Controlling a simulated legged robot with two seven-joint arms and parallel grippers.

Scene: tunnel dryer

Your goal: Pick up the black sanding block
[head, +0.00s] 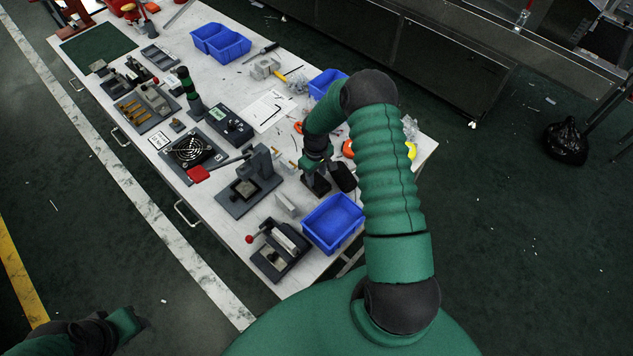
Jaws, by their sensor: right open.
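My right gripper (329,182) reaches down over the near right part of the workbench, close behind a blue bin. Its two dark fingers are apart, with the gripper open. I cannot make out the black sanding block for certain; the dark fingers and my right arm hide part of the bench there. A small dark block (177,125) lies farther left on the bench, well away from the gripper. Part of my left arm shows at the lower left, off the bench, but its gripper is not in view.
The white workbench (233,258) is crowded. A blue bin (333,222) stands just in front of my right gripper. A grey fixture (249,187) and a clamp with a red knob (281,250) stand to its left. More blue bins (221,43) are at the back.

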